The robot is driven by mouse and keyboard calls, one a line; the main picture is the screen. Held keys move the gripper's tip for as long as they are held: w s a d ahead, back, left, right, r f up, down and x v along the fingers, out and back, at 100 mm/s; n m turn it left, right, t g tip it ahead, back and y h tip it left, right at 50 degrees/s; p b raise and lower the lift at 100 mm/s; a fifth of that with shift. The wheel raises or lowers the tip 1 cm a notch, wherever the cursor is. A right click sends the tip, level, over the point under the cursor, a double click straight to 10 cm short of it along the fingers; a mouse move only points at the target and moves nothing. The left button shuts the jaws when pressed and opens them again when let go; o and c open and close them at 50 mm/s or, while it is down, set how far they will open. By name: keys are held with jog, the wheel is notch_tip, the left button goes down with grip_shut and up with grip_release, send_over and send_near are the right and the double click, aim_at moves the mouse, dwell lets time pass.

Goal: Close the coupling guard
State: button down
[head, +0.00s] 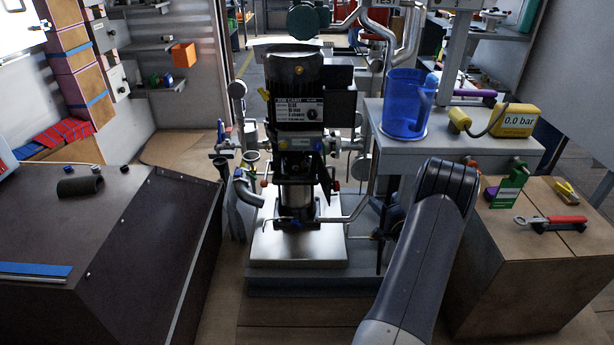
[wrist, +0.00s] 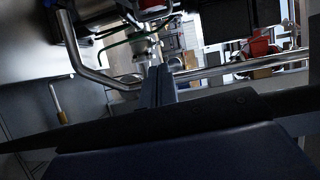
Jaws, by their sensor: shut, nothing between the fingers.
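The pump stands in the middle of the head view, with a black motor (head: 300,92) on top and a steel foot below. Between them is the dark coupling section, where a black plate, apparently the coupling guard (head: 325,180), stands out at the right side, seen nearly edge-on. It looks swung open. My arm rises at the right front and hides most of its own far end in the head view. In the wrist view my gripper (wrist: 158,84) is shut and empty, its fingers pointing towards pipes. I cannot make out the guard clearly there.
A curved metal pipe (wrist: 80,50) and a long horizontal pipe lie close around the fingers. A grey table with a blue jug (head: 405,105) and yellow gauge (head: 515,120) stands right of the pump. A wooden box with tools is at right, a dark cabinet (head: 150,230) at left.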

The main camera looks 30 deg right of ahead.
aim_at(330, 178)
jog(key=w+a+b, duration=0.3)
jog(key=w+b, duration=0.1)
jog(key=w, duration=0.7)
jog(key=shift+w, duration=0.25)
jog(key=shift+a+r, duration=0.1)
jog(key=shift+a, duration=0.05)
